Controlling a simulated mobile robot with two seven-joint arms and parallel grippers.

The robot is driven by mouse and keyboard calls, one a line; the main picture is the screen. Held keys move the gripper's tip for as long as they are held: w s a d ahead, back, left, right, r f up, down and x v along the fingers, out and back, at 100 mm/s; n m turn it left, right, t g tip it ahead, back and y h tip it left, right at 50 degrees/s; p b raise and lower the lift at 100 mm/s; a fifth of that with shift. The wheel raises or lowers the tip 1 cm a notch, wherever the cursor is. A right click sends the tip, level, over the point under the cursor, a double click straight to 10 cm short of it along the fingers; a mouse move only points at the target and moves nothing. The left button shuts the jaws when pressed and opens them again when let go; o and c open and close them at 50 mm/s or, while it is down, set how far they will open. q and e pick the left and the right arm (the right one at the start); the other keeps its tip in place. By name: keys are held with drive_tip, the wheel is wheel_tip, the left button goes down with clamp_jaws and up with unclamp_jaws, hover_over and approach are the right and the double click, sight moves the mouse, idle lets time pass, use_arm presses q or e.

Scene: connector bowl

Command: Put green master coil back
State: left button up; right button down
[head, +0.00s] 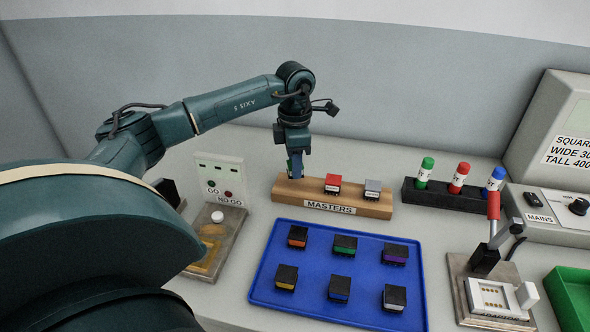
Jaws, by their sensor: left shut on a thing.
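My left gripper (294,166) reaches down over the left end of the wooden MASTERS block (376,206). It is shut on the green master coil (289,167), of which only a small green part shows beside the fingers. The coil is at the block's left end, left of the red master (333,183) and the grey master (372,188), which stand on the block. The fingers hide the coil's lower part, so I cannot tell whether it is seated. My right gripper is not in view.
A GO/NO GO tester (221,180) stands left. A black rack (444,194) of coloured cylinders, a lever fixture (492,295), a green bin (571,298) and a mains unit (548,214) are right.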

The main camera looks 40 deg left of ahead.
use_arm(q)
wheel_tip(320, 180, down, 2)
drive_tip(key=shift+f, duration=0.35)
drive_tip(key=shift+f, duration=0.15)
drive_tip(key=o, duration=1.1)
drive_tip(key=shift+c, duration=0.2)
